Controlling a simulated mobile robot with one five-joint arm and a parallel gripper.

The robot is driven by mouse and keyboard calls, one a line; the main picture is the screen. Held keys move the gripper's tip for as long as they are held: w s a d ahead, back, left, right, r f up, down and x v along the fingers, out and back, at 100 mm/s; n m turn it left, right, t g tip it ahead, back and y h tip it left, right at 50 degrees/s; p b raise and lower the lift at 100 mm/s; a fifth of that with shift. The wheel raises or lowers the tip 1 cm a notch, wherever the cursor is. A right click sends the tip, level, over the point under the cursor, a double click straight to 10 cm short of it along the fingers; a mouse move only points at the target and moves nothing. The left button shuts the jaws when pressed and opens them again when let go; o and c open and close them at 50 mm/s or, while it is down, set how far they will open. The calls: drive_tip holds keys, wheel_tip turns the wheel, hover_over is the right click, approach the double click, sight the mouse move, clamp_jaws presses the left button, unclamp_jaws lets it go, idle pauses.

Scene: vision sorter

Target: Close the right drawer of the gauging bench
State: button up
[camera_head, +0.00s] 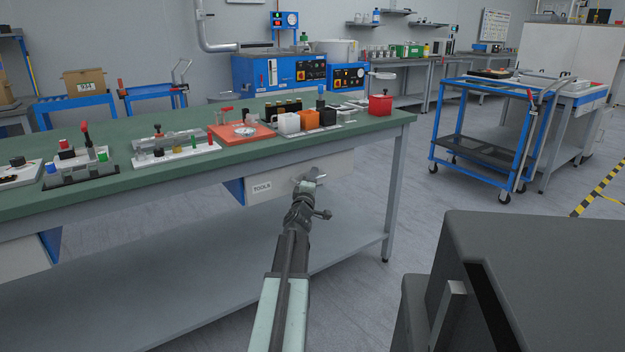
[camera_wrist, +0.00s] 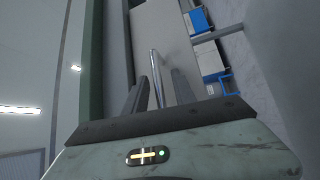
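The gauging bench (camera_head: 225,160) has a green top. Its right drawer (camera_head: 330,172) has a pale front labelled TOOLS and sits close under the bench's front edge, beside a blue side panel. No clear opening shows above the front, and I cannot tell whether it stands slightly out. My gripper (camera_head: 309,181) is at the drawer front, over its handle. In the wrist view, the metal bar handle (camera_wrist: 154,65) runs between the two fingers of my gripper (camera_wrist: 158,82), with space on both sides. The fingers are apart. The drawer front (camera_wrist: 160,30) lies behind the handle.
Several fixtures, an orange tray (camera_head: 240,133) and a red bin (camera_head: 380,104) stand on the bench top. A left drawer (camera_head: 22,256) shows at the left edge. A blue cart (camera_head: 480,120) stands at the right. Floor is clear between bench and cart.

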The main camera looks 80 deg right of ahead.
drive_tip(key=a+f+b, duration=0.1)
drive_tip(key=a, duration=0.6)
drive_tip(key=shift+w+a, duration=0.2)
drive_tip(key=shift+a, duration=0.15)
